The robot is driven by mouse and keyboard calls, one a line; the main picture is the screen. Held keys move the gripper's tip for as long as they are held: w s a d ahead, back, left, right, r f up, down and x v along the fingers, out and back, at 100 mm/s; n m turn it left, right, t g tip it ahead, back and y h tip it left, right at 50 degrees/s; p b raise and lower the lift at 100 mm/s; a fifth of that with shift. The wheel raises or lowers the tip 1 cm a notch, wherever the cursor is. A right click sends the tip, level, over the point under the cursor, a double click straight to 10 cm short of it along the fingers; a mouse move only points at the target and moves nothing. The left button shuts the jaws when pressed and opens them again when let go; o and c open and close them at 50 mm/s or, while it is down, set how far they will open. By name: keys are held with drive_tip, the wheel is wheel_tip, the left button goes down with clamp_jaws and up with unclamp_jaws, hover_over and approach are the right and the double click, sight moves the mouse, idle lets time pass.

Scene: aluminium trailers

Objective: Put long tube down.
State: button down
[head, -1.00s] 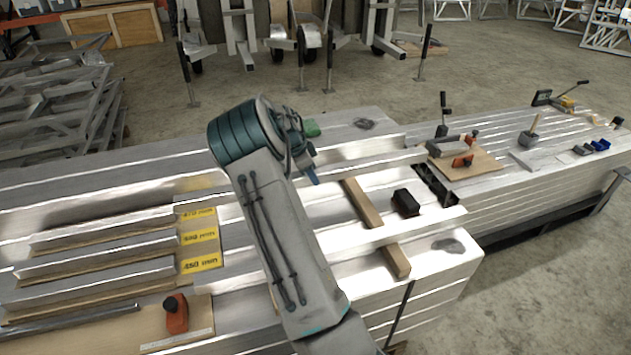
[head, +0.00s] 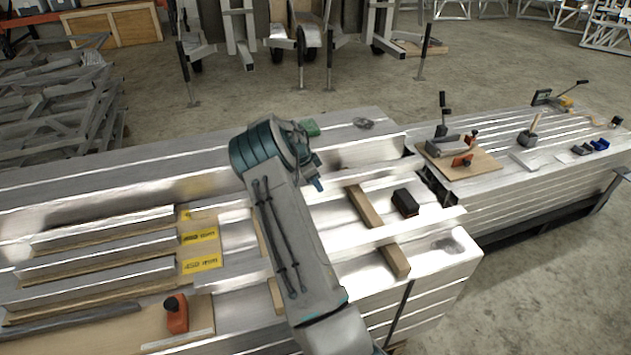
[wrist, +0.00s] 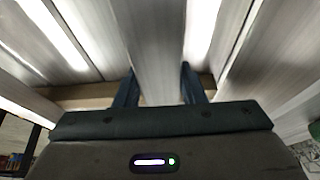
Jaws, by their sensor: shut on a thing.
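The long tube is a straight, shiny grey aluminium length. In the wrist view, the long tube (wrist: 158,70) runs between the two dark fingers of my gripper (wrist: 159,86), which is shut on it. A long tube (head: 372,152) at the back of the bench emerges right of my wrist and seems to be the held one. In the wrist view, wood strips and parallel metal surfaces lie close below; I cannot tell whether the tube touches them.
Wood strips (head: 364,206) lie across the metal stack, with another tube (head: 430,226) over them. A black block (head: 405,202) sits nearby. A second bench with clamps (head: 463,143) is at right.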

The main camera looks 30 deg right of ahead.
drive_tip(key=shift+r, duration=0.1)
drive_tip(key=shift+f+b, duration=0.45)
drive_tip(key=shift+b, duration=0.05)
drive_tip(key=shift+f, duration=0.15)
drive_tip(key=c, duration=0.9)
unclamp_jaws()
